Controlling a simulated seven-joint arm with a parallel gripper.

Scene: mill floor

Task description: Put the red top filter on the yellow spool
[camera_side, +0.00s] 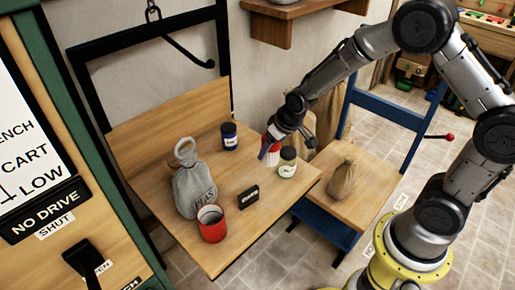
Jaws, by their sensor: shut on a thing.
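My gripper (284,145) reaches down over the back right part of the wooden table, shut on a small red and white thing (273,148). The fingers partly hide this thing, so I cannot tell whether it is the red top filter or whether it touches the table. A white jar with a dark lid (287,168) stands just in front of it, to the right. I cannot make out a yellow spool in this view.
The wooden table (225,255) also holds a dark blue jar (229,136), a grey sack (194,190), a red can (211,225) and a small black block (248,197). A brown sack (342,179) sits on the lower board to the right. A shelf (290,22) hangs above.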

